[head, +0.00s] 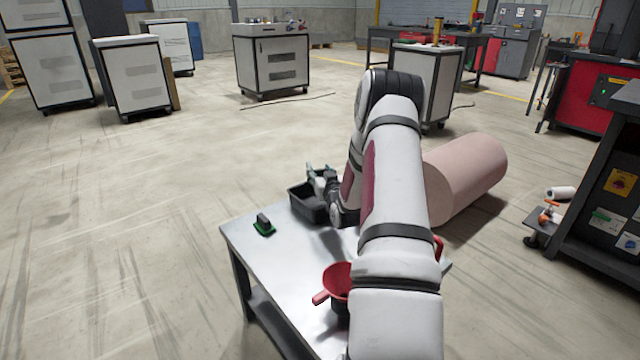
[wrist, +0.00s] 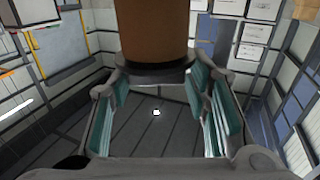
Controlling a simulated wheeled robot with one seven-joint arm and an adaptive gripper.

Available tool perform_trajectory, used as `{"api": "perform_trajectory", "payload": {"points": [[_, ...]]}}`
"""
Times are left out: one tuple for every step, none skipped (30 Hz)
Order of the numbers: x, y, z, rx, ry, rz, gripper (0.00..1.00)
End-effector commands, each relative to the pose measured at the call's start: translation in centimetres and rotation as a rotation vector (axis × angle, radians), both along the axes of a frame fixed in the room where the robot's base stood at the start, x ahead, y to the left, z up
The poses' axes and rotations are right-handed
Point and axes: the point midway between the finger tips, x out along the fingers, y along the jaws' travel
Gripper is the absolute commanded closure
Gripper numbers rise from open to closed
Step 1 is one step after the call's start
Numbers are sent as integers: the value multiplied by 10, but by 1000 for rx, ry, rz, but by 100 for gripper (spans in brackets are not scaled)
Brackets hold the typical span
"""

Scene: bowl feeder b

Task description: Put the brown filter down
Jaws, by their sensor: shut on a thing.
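The brown filter (wrist: 152,28) shows at the top centre of the wrist view as a brown cylinder with a dark end (wrist: 155,73). My gripper (wrist: 156,85) has its teal-padded fingers on either side of this dark end and is shut on it. The filter's far part is cut off by the frame's top. In the head view my gripper (head: 318,180) is at the far side of the metal table (head: 285,268), by a black bin (head: 305,206). I cannot make out the filter there. Whether the gripper is over or behind the bin is unclear.
A green and black object (head: 264,225) lies on the table's left part. A red funnel-shaped thing (head: 338,282) stands near the front, partly behind my arm. The tabletop between them is bare. A large pink roll (head: 470,172) lies on the floor beyond the table.

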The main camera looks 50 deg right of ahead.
Motion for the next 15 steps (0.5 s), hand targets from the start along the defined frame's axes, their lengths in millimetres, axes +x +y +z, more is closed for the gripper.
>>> {"api": "perform_trajectory", "payload": {"points": [[0,0,-9,1,0,0,86],[0,0,-14,1,1,0,86],[0,0,-20,1,0,0,86],[0,0,-24,1,0,0,86],[0,0,-27,1,-1,0,86],[0,0,-29,-1,-1,0,86],[0,0,-29,-1,-1,0,86],[0,0,-29,-1,-2,0,86],[0,0,-28,-1,-2,0,86],[0,0,-28,-1,-2,1,86],[0,0,-28,-1,-2,1,86],[0,0,-28,-1,-2,1,86],[0,0,-28,-1,-2,1,86],[0,0,-28,-1,-1,1,86],[0,0,-29,-1,-1,1,86]]}}
